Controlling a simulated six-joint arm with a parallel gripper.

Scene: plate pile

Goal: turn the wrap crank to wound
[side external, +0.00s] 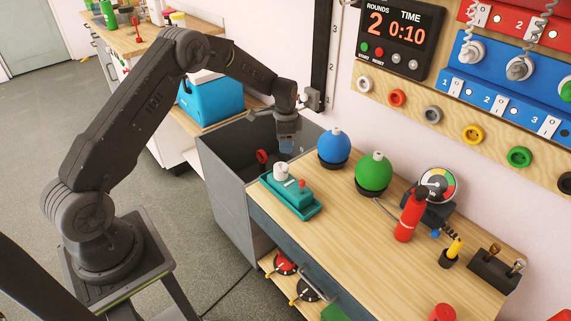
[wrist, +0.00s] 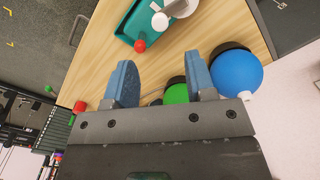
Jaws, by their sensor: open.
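The wrap crank looks to be the teal unit (side external: 294,203) at the far left of the wooden bench, with a white drum (side external: 281,171) and a red knob (side external: 302,184). I cannot tell how far the crank is turned.
A blue ball (side external: 334,145) and a green ball (side external: 374,172) stand on dark bases right of the crank. A red extinguisher-like bottle (side external: 408,218) and a dial gauge (side external: 438,184) stand farther right. A grey open bin (side external: 222,185) lies left of the bench.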

